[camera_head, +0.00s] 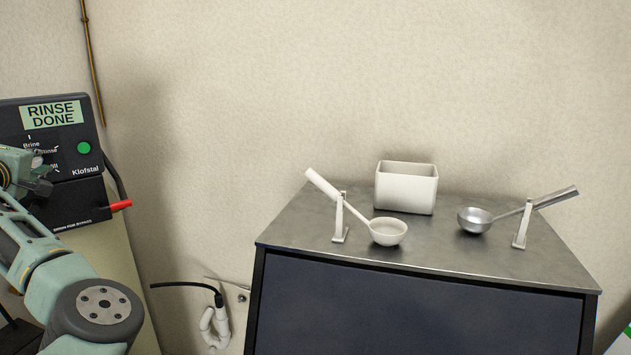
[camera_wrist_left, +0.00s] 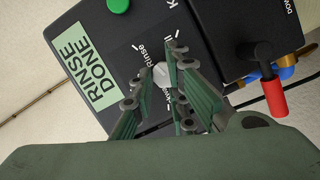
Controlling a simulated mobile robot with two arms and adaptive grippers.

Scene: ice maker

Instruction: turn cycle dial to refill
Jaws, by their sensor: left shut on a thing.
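The black control unit (camera_head: 85,145) stands at the left in the head view, its green display (camera_head: 52,114) reading "RINSE DONE". The cycle dial (camera_wrist_left: 163,74) is a small light knob on its face, with printed labels around it including "Rinse" and one ending in "ill". My left gripper (camera_head: 42,172) is at the dial. In the left wrist view its green-padded fingers (camera_wrist_left: 154,80) are shut on the dial, one on each side. The fingers hide part of the dial and labels, and I cannot tell which label it points at. My right gripper is not in view.
A green button (camera_head: 84,148) is right of the dial, and a red lever (camera_head: 121,206) sticks out lower right. A dark-topped ice maker (camera_head: 300,225) holds a white bin (camera_head: 405,190) and two scoops on stands. A white pipe (camera_head: 214,327) and black cable are between.

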